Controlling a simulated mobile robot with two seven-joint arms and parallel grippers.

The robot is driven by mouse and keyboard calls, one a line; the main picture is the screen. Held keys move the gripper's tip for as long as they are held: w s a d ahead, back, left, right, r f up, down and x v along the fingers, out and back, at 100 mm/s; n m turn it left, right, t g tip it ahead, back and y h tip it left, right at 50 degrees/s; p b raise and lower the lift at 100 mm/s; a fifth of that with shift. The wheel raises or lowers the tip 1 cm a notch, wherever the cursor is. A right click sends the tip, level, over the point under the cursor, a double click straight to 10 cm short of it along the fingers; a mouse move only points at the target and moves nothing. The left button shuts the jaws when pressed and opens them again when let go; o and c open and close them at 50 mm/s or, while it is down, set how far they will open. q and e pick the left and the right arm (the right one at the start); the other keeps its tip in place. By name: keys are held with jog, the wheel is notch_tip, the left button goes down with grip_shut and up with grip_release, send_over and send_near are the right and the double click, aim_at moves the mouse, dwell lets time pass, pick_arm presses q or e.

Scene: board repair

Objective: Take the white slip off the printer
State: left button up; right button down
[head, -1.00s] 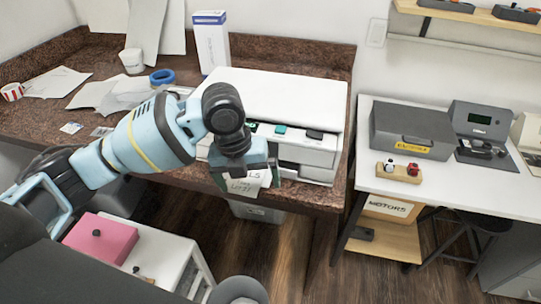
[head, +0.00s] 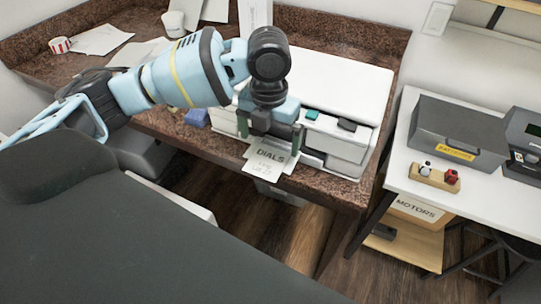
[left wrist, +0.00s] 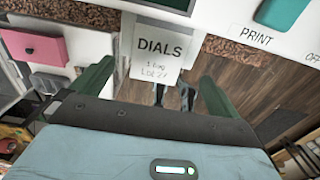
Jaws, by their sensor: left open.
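The white printer (head: 345,85) stands on the brown stone counter, with a teal button on its front panel. In the left wrist view the slip (left wrist: 160,50) shows face-on, with a handwritten line below the print. My left gripper (head: 273,142) is open at the printer's front. Its two fingers stand apart to either side of the slip, and in the left wrist view the gripper (left wrist: 155,88) has nothing between its tips but the slip's area beyond. My right gripper is out of view.
The counter edge (head: 330,190) runs just below the printer. A white bench to the right holds a grey case (head: 455,130) and a small wooden holder (head: 435,177). A pink box (left wrist: 35,45) shows in the left wrist view. Floor is open between counter and bench.

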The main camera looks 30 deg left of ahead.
aim_at(268, 160)
pick_arm(q)
notch_tip(268, 160, down, 5)
jog(key=shift+s+a+f, duration=0.1)
dwell(0.3)
jog(key=c, duration=1)
